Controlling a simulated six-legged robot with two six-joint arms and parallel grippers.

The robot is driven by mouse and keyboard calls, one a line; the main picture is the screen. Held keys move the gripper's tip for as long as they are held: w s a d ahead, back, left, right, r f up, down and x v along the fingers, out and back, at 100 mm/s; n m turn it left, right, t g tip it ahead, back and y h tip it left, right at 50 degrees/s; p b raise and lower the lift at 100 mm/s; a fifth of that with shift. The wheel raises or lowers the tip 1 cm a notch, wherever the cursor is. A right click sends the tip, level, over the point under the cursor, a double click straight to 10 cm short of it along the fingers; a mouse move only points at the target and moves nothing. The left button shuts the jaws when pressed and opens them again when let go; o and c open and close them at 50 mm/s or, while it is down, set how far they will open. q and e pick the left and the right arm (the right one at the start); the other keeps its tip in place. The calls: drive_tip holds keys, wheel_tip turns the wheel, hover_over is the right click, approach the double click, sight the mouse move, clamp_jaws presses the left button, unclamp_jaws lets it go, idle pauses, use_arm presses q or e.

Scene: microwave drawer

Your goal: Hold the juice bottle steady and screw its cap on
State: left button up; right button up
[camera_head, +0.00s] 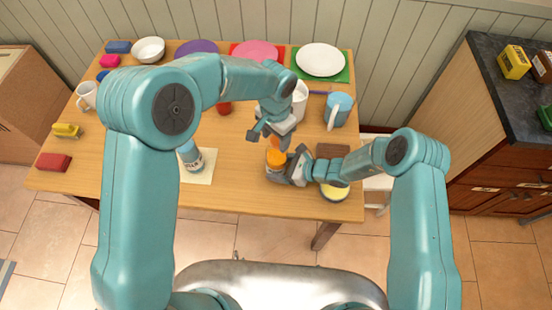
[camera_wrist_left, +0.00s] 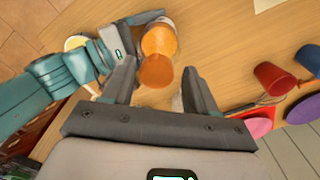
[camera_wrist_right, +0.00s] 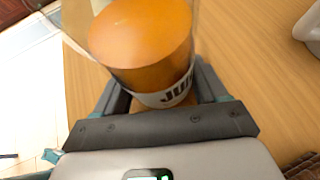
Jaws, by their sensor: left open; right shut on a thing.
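The juice bottle (camera_head: 275,160), with orange contents and a pale label, stands near the right front of the table. My right gripper (camera_wrist_right: 160,95) is shut on its side; the label lettering is partly visible in the right wrist view. My left gripper (camera_wrist_left: 155,72) is open above the bottle. An orange round piece, apparently the cap (camera_wrist_left: 155,72), shows between its separated fingers, beside the bottle's orange body (camera_wrist_left: 158,38) in the picture.
A blue mug (camera_head: 340,108) and a white plate (camera_head: 320,59) stand behind on the right. A yellow-topped bowl (camera_head: 335,193) is close to my right wrist. A blue-labelled bottle (camera_head: 190,155) stands on a pale mat (camera_head: 200,176) to the left.

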use_arm(q)
drive_tip(key=n, duration=0.9)
drive_tip(key=shift+n, duration=0.4)
drive_tip(key=c, duration=1)
drive_tip(key=m, duration=0.4)
drive_tip(key=shift+m, duration=0.3)
drive_tip(key=shift+c, duration=0.3)
drive_tip(key=m, duration=1.3)
drive_tip(key=shift+m, duration=0.4)
drive_tip(key=o, duration=1.1)
drive_tip(key=shift+c, duration=0.2)
